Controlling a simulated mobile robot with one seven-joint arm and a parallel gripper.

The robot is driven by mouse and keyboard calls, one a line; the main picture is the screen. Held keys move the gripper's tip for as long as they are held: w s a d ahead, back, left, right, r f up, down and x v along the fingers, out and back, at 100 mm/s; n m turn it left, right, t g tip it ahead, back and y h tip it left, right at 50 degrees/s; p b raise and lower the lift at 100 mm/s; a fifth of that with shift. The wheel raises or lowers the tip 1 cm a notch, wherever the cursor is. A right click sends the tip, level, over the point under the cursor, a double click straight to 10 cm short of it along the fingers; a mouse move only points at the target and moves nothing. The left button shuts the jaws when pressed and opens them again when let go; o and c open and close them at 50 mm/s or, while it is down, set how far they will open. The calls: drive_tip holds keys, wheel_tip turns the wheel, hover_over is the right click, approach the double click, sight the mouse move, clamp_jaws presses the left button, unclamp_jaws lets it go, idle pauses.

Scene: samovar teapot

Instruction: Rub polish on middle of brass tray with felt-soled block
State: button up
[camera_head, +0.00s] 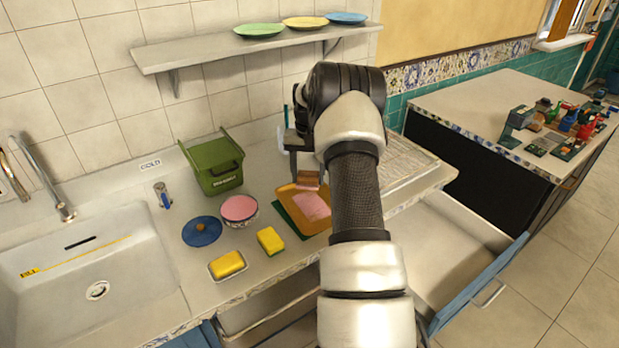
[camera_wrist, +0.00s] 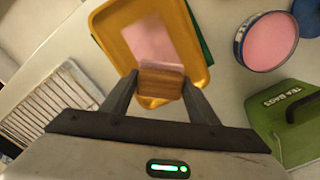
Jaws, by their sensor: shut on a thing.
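The brass tray (camera_head: 286,200) lies on the counter on a green mat (camera_head: 287,228), partly hidden behind my arm in the head view. A pink patch (camera_head: 312,207) covers part of the tray's middle. My gripper (camera_wrist: 160,88) is shut on the wooden felt-soled block (camera_wrist: 160,84). In the wrist view the block is at the near end of the pink patch (camera_wrist: 150,45), over the tray (camera_wrist: 196,72). I cannot tell whether its sole touches the tray. A round tin (camera_head: 239,209) of pink polish stands open left of the tray, with a blue lid (camera_head: 202,231) beside it.
A yellow sponge (camera_head: 270,240) lies left of the tray, and another sponge (camera_head: 227,264) lies in a dish near the sink (camera_head: 95,275). A green tea-bag box (camera_head: 213,163) stands behind the tin. A drying rack (camera_wrist: 60,105) lies beside the tray. A wall shelf (camera_head: 250,43) holds plates.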

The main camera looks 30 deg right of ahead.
drive_tip(key=shift+r+p, duration=0.4)
drive_tip(key=shift+r, duration=0.65)
drive_tip(key=shift+a, duration=0.1)
